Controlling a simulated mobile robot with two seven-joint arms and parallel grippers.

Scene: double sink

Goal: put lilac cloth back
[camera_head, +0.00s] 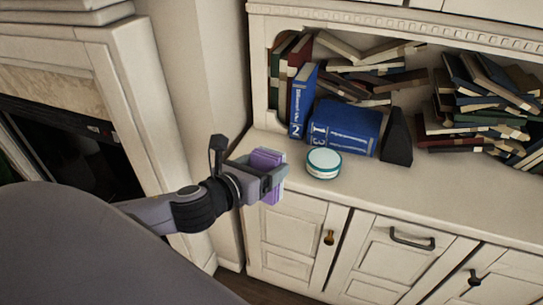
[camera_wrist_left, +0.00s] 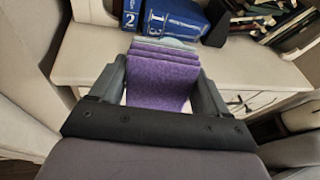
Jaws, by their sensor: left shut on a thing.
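The lilac cloth (camera_head: 266,161) is a folded purple stack held in my left gripper (camera_head: 268,178), near the front left edge of the cabinet top. In the left wrist view the cloth (camera_wrist_left: 160,78) sits between the two fingers of my left gripper (camera_wrist_left: 163,95), with its folded layers at the far end. My left gripper is shut on it. The cloth partly hides the cabinet edge behind it. My right gripper is not in view.
A white round tin with a teal rim (camera_head: 323,163) stands on the cabinet top (camera_head: 440,185), just right of the cloth. Blue books (camera_head: 345,127) and a dark bookend (camera_head: 397,138) stand behind it. Piled books (camera_head: 480,100) fill the right. The front counter strip right of the tin is clear.

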